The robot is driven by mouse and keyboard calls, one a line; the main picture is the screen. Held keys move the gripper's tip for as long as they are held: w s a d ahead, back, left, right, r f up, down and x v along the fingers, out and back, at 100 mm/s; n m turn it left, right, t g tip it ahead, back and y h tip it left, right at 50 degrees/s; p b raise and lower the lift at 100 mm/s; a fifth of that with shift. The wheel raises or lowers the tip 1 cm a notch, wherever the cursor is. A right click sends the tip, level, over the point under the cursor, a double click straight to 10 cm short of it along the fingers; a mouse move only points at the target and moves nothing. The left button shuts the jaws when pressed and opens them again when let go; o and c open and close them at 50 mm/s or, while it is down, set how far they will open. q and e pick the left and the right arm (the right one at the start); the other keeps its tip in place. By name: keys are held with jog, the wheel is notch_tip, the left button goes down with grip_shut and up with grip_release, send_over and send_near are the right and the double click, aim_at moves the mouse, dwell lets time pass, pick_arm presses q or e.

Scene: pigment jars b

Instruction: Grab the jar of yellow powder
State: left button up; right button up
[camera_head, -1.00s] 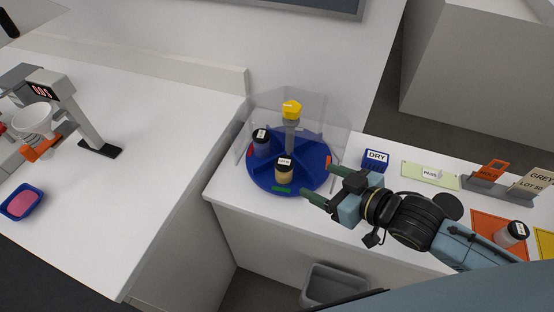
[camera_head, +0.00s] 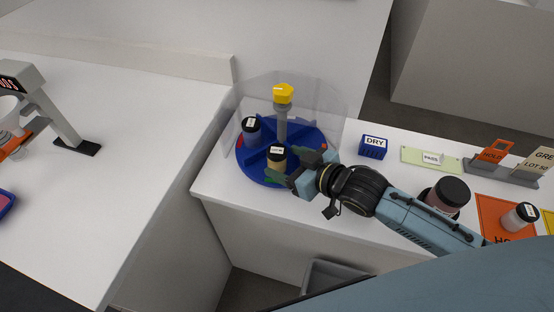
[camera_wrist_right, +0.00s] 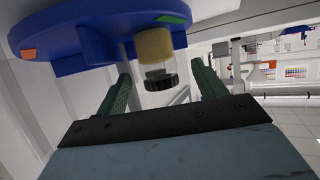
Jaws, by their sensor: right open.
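The jar of yellow powder (camera_head: 276,163) has a black lid with a white label. It stands upright near the front of the blue divided turntable (camera_head: 246,170). My right gripper (camera_head: 299,166) is open at the jar's right side in the head view. In the right wrist view, which looks upside down, the jar's yellow body (camera_wrist_right: 154,44) and black lid lie between the two green fingers (camera_wrist_right: 162,80), with gaps on both sides. Contact with the jar does not show. My left gripper is not in view.
Another dark-lidded jar (camera_head: 251,130) stands in the turntable's left part. A grey post with a yellow top (camera_head: 283,94) rises at its centre, and a clear guard curves behind. A blue DRY block (camera_head: 374,147) and a large dark-lidded jar (camera_head: 447,196) stand to the right.

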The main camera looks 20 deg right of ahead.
aim_at(273, 155)
jog(key=x, duration=0.5)
jog(key=shift+w+b, duration=0.25)
jog(key=shift+b, duration=0.05)
jog(key=c, duration=1.1)
